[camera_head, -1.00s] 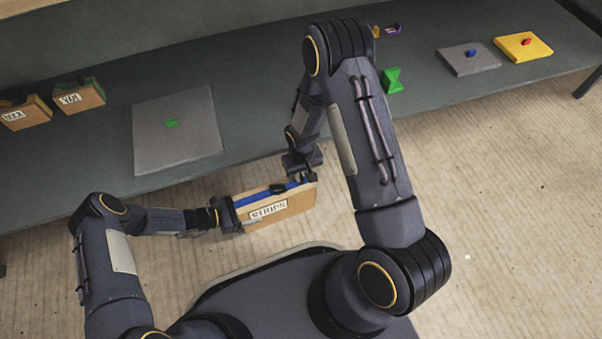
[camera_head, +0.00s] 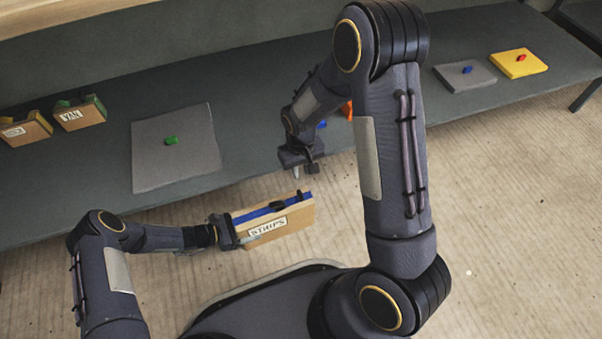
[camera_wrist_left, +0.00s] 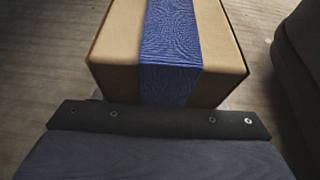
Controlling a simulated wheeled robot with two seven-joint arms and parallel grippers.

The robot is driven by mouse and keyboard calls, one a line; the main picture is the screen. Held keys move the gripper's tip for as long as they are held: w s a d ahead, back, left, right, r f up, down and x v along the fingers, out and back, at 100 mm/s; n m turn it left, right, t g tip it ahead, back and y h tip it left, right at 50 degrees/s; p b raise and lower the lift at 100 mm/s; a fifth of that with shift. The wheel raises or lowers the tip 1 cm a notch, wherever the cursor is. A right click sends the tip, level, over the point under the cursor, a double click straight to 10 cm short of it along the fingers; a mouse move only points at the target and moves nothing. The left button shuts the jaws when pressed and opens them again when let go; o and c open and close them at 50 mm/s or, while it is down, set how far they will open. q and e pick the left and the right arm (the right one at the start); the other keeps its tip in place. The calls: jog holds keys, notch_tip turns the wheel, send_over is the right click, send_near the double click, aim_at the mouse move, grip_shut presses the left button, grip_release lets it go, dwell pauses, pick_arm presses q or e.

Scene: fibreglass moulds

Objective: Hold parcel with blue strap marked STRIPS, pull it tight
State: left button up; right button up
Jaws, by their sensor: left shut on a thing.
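The STRIPS parcel (camera_head: 290,226) is a tan box with a white label on its side and a blue strap (camera_head: 252,215) along its top. A dark buckle (camera_head: 278,206) sits on the strap. My left gripper (camera_head: 238,238) is shut on the parcel's left end and holds it clear of the table, in front of the table's edge. In the left wrist view the box (camera_wrist_left: 115,45) and its strap (camera_wrist_left: 172,50) lie straight ahead of the jaw. My right gripper (camera_head: 304,170) is above the parcel's right end, apart from it, and its fingers look spread and empty.
A dark table (camera_head: 250,110) runs across the back. It bears a grey mat (camera_head: 150,175) with a small green piece (camera_head: 171,140), a VAN parcel (camera_head: 85,117) and another labelled parcel (camera_head: 25,130), a grey pad (camera_head: 460,80) and a yellow pad (camera_head: 510,67). My right arm hides some items.

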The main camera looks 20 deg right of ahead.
pick_arm(q)
jog(key=o, duration=1.5)
jog(key=shift+c, duration=0.2)
jog(key=v, duration=1.2)
